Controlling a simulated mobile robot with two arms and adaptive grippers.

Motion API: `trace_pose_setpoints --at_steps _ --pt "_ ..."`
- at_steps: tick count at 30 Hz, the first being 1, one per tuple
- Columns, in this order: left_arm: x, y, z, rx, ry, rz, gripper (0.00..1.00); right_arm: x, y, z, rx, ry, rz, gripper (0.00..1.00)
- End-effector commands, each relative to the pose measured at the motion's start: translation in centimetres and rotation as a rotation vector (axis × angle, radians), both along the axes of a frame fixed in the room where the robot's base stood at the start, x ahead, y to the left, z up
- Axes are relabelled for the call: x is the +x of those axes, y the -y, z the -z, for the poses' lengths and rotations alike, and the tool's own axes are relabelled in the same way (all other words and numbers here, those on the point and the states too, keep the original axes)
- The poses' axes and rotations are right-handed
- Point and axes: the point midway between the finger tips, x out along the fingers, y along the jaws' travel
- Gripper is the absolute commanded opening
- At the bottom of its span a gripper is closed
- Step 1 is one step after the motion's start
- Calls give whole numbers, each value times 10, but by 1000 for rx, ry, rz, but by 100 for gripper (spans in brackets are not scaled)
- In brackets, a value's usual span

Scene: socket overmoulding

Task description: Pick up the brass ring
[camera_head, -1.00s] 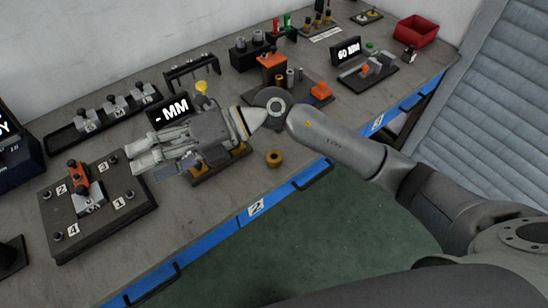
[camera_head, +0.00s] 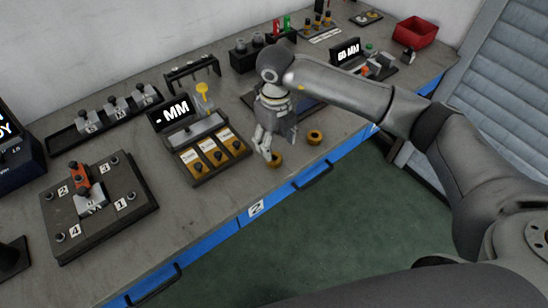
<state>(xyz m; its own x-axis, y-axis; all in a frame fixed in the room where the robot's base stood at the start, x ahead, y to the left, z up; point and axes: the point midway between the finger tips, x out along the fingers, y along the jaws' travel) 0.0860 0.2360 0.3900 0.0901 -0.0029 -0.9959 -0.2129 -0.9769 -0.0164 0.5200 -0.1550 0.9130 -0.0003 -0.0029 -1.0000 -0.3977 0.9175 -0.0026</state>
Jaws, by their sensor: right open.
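A brass ring (camera_head: 276,161) lies flat on the grey workbench (camera_head: 215,212) near its front edge. A second brass ring (camera_head: 315,137) lies on the bench to the right of it. My right gripper (camera_head: 265,149) points down just above and behind the first ring, and its fingers partly cover that ring's left side. It is open, with nothing visible between its fingers. I cannot tell whether the fingertips touch the ring. My left gripper is not in view.
A gauge station with a "- MM" display (camera_head: 173,111) and a tray of yellow-labelled slots (camera_head: 200,180) stands left of the gripper. A numbered fixture plate (camera_head: 130,190) is farther left. A red bin (camera_head: 416,32) stands at the far right. The bench front between is clear.

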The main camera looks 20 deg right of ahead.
Motion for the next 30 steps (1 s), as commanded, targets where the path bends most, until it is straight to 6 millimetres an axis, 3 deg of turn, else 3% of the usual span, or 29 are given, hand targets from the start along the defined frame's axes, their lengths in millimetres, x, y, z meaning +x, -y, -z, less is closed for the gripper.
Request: trace_pose_setpoints --at_steps 7,15,23,30 --pt "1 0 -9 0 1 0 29 -2 -2 20 2 -4 -1 59" --pt "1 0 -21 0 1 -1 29 -1 -4 58 3 -3 -1 59" --pt "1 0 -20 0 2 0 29 -1 -4 62 3 0 -3 59" --pt "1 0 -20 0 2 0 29 -1 -4 62 3 0 -2 31"
